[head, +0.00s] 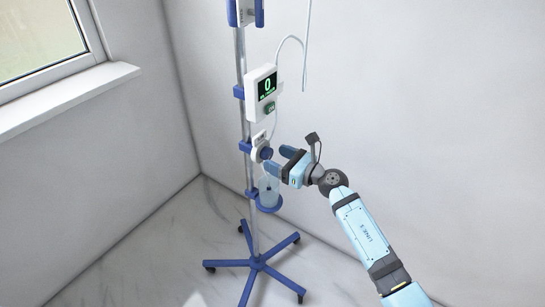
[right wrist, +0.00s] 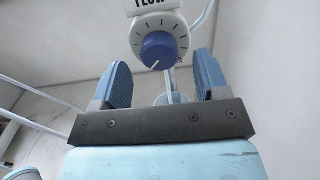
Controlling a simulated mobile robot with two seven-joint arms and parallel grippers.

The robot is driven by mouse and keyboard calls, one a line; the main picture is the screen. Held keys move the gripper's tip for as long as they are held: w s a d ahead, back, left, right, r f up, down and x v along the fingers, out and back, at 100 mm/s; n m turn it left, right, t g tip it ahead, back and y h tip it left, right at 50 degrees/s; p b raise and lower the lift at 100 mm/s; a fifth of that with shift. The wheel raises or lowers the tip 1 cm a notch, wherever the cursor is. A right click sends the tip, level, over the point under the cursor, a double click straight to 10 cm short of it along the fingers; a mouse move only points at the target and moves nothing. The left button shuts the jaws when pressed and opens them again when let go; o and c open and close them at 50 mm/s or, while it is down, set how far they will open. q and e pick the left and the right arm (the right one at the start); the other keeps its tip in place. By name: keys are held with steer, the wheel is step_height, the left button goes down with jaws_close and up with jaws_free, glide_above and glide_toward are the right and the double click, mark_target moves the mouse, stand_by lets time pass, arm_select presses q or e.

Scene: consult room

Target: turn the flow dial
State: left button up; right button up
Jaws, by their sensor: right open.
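The flow dial (head: 266,153) is a round blue knob on a white housing, mounted on the stand's pole in the head view. In the right wrist view the dial (right wrist: 159,50) shows a white pointer line toward the lower left, with tick marks around it and a "FLOW" label above. My right gripper (head: 277,160) is open and close to the dial. In the right wrist view its two blue fingers (right wrist: 161,82) stand wide apart, left and right, with the dial showing beyond and slightly above the gap. Nothing is between the fingers. My left gripper is not in view.
The pole (head: 240,70) carries a white monitor (head: 262,93) showing a green 0, and a blue cup holder (head: 268,207) below the dial. The five-legged blue base (head: 256,264) stands on the marble floor. White walls and a window (head: 40,35) are behind.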

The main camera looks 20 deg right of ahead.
steer(key=shift+x, duration=1.05)
steer(key=c, duration=0.9)
steer(key=shift+c, duration=0.2)
steer(key=shift+r+p, duration=0.1)
steer(key=shift+p, duration=0.2)
